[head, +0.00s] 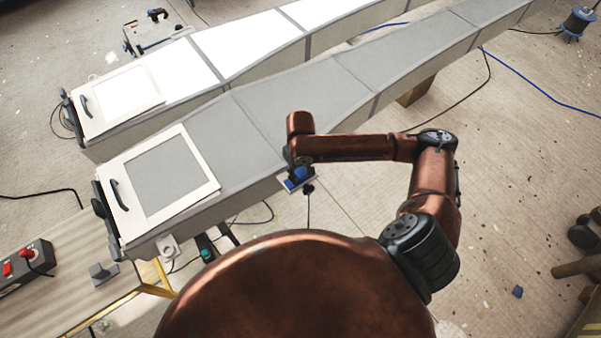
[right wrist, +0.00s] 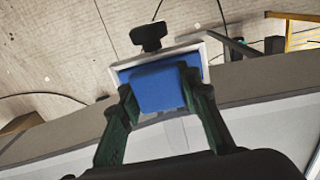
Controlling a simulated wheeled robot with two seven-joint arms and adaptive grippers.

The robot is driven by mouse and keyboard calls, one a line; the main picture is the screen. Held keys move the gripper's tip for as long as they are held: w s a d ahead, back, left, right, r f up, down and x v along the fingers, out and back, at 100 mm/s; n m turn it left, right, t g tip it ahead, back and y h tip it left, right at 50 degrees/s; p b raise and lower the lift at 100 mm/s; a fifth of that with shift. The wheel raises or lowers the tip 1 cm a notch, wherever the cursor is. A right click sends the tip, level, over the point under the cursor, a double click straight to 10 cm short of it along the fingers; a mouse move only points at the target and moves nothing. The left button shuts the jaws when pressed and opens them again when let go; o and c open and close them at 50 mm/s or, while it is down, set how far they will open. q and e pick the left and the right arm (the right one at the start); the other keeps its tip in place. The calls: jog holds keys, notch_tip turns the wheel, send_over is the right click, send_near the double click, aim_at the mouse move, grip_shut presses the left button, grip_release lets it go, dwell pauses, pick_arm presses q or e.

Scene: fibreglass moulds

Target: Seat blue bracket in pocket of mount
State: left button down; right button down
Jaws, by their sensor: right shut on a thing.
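The blue bracket (right wrist: 160,90) is between the two dark green fingers of my right gripper (right wrist: 161,86), which is shut on it. In the head view the bracket (head: 300,173) is a small blue patch below the end of my right arm, with the gripper (head: 294,168) partly hiding it. The mount (right wrist: 205,62) is a light-rimmed plate directly beyond the bracket, with a black knob (right wrist: 150,36) on its far side. Blue shows inside its rim, against the bracket; I cannot tell how deep the bracket sits. My left gripper is not in view.
The mount is beside the edge of a long grey mould (head: 280,105). A second, white-topped mould (head: 260,45) lies behind it. A wooden bench (head: 75,290) with a red-button box (head: 25,262) stands at lower left. The concrete floor at right is mostly clear.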

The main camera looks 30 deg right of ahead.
jog(key=shift+s+f, duration=0.4)
jog(key=shift+f, duration=0.25)
jog(key=c, duration=1.9)
grip_release()
jog(key=o, duration=0.6)
jog(key=shift+w, duration=0.2)
jog(key=shift+r, duration=0.1)
jog(key=shift+w+d+r, duration=0.1)
jog(key=shift+r, duration=0.35)
notch_tip(320, 180, up, 11)
jog(key=shift+r, duration=0.1)
